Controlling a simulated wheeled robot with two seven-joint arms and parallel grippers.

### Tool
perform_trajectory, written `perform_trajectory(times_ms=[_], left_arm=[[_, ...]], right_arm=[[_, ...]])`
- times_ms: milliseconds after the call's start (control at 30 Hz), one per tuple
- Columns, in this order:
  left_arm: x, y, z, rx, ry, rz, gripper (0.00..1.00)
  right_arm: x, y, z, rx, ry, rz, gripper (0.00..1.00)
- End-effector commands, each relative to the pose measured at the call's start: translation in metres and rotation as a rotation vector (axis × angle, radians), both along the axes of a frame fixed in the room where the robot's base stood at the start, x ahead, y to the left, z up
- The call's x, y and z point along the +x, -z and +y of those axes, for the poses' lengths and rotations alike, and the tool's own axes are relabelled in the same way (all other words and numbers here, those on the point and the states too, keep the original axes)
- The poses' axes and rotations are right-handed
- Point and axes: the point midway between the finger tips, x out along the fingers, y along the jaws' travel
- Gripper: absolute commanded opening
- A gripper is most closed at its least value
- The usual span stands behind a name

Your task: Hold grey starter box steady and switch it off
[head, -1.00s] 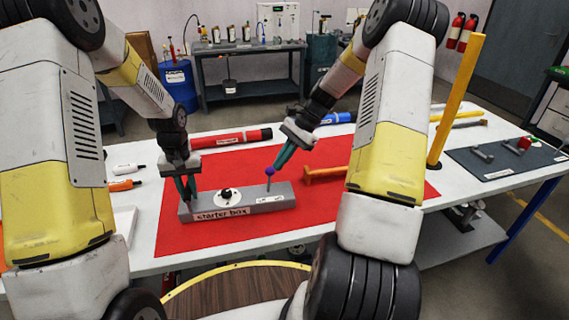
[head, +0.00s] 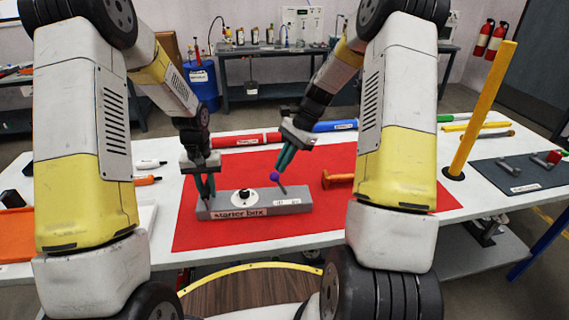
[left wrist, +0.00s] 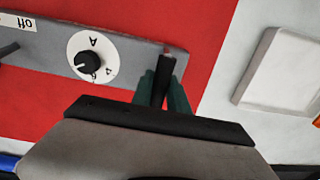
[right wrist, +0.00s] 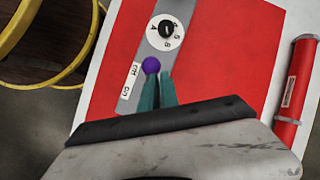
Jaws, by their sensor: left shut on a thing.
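The grey starter box (head: 285,207) sits on the red mat, with a black dial (head: 243,195) on a white disc. My left gripper (head: 208,194) is shut on the dark post at the box's left end; the left wrist view shows this post (left wrist: 167,63) between the fingers. A lever with a purple ball (head: 275,177) leans left towards the dial.
A red tube (head: 232,140) and a blue tube (head: 334,126) lie behind the box. An orange handle-like piece (head: 338,180) lies to its right. A yellow post (head: 480,110) stands further right. The red mat (head: 210,235) is bare in front of the box.

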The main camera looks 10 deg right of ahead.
Motion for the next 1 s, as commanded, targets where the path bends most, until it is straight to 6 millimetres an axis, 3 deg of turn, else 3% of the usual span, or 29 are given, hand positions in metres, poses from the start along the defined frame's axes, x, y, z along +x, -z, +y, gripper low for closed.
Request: perform_trajectory(times_ms=[33,500,1000], left_arm=[[0.000,0.000,-0.005,-0.005,0.002,-0.002,0.00],[0.000,-0.001,-0.008,-0.009,0.005,-0.002,0.00],[0.000,0.000,-0.005,-0.005,0.002,-0.003,0.00]], right_arm=[[-0.003,0.001,0.007,0.008,-0.008,0.008,0.00],[-0.005,0.001,0.011,0.013,-0.013,0.014,0.00],[-0.001,-0.016,0.005,0.009,-0.007,0.008,0.00]])
